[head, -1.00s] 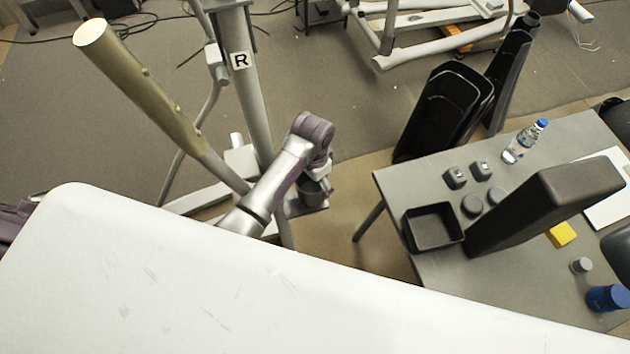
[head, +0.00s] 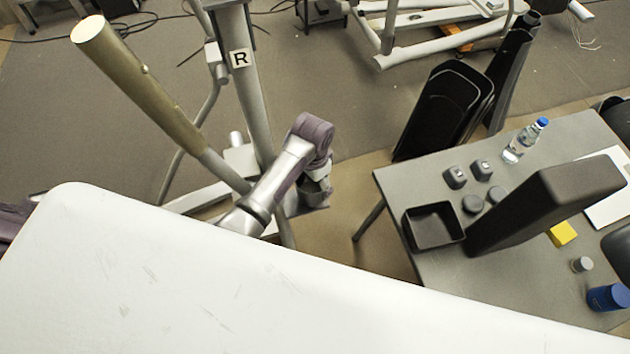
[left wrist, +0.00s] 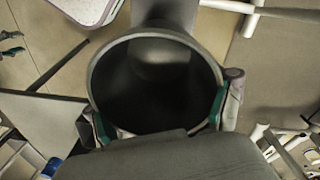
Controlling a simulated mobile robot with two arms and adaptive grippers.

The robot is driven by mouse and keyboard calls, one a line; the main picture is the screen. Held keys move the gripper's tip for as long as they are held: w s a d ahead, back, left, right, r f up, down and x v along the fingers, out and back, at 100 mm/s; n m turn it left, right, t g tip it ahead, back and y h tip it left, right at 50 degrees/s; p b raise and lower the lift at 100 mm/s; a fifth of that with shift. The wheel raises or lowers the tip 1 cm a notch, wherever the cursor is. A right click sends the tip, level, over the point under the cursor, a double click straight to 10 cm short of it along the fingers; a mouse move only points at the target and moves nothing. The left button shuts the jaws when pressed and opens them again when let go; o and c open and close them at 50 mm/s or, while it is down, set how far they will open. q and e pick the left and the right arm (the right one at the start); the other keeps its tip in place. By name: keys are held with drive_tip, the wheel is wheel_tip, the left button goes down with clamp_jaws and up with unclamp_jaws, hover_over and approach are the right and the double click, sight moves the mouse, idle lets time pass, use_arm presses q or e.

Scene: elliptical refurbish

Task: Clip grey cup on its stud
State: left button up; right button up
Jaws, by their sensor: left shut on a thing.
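The grey cup (left wrist: 150,98) fills the middle of the left wrist view, its round rim and dark inside facing that camera. My left gripper (left wrist: 158,116) is shut on it, with one green-padded finger at each side of the rim. In the head view my left gripper (head: 318,190) is low beside the machine's upright post, and the cup is hard to make out there. A grey tube (left wrist: 165,12) meets the far side of the cup in the wrist view. I cannot make out the stud or whether the cup touches it. My right gripper is not in view.
The grey upright post (head: 253,105) marked R and a slanted handle bar (head: 140,85) stand close by my left arm. A grey table (head: 395,185) at the right holds a black tray (head: 433,243), small dark parts, a bottle (head: 526,141) and a yellow block (head: 562,233).

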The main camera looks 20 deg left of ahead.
use_arm(q)
drive_tip(key=shift+f, duration=0.15)
drive_tip(key=o, duration=1.3)
drive_tip(key=shift+r, duration=0.25)
drive_tip(key=r, duration=1.1)
drive_tip(key=shift+w+a+r, duration=0.15)
drive_tip(key=shift+a+r, duration=0.1)
drive_tip(key=shift+f, duration=0.1)
